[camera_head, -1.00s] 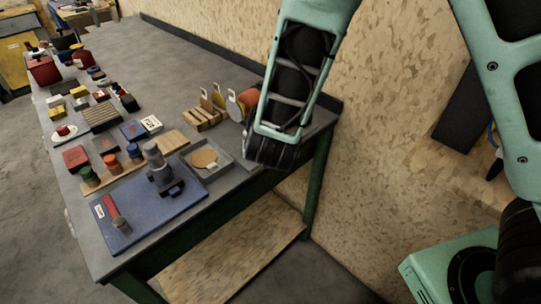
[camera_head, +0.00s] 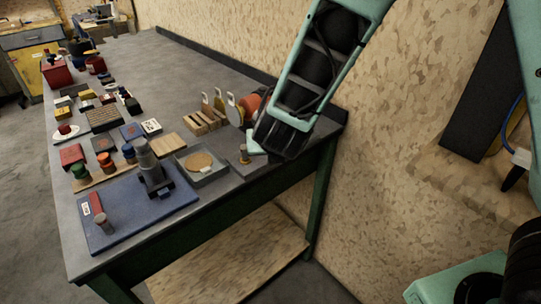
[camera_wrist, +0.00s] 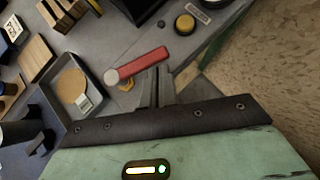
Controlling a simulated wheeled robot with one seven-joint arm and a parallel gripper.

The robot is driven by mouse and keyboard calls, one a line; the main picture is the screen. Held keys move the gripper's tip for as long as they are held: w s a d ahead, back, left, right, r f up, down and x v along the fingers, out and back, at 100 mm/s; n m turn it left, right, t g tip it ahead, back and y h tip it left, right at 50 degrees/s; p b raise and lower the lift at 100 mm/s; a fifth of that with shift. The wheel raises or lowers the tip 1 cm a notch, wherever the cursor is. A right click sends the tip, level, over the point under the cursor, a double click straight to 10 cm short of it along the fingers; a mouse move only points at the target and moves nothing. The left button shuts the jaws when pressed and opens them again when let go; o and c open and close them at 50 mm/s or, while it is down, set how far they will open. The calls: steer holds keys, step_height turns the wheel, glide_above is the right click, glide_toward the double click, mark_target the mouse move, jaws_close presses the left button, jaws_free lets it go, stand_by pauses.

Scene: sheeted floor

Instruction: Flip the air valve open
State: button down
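The air valve shows in the wrist view as a red lever (camera_wrist: 142,64) with a round grey pivot cap at its left end. A bit of brass fitting shows just below it. In the head view its grey and brass post (camera_head: 243,154) stands on the bench right of the square tray; the lever is hidden there by my arm. My gripper (camera_wrist: 156,72) has its fingers close together with nothing seen between them. The fingertips are at the near side of the lever, around its middle; I cannot tell whether they touch.
The grey tray (camera_head: 222,172) with a round tan disc is left of the valve. A yellow button (camera_wrist: 184,23) sits beyond the lever. A blue board (camera_head: 130,224) with a clamp-like fixture lies nearer the front. The wall (camera_head: 400,90) rises to the right.

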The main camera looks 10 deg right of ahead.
steer(key=n+b, duration=0.1)
steer(key=b, duration=0.1)
steer(key=w+n+y+b, duration=0.1)
steer(key=b, duration=0.1)
steer(key=shift+w+d+f+y+b, duration=0.25)
steer(key=shift+d+f+y+b, duration=0.05)
steer(key=shift+d+f, duration=0.1)
steer(key=shift+w+r+n+b, duration=0.2)
steer(key=shift+r+n+b, duration=0.1)
steer(key=shift+n, duration=0.1)
steer(key=shift+w+r, duration=0.15)
steer(key=shift+w, duration=0.1)
steer(key=shift+w+d+r, duration=0.1)
steer(key=shift+r, duration=0.05)
steer(key=p+v, duration=0.7)
steer(key=v, duration=1)
steer(key=shift+s, duration=0.3)
steer(key=shift+d, duration=0.2)
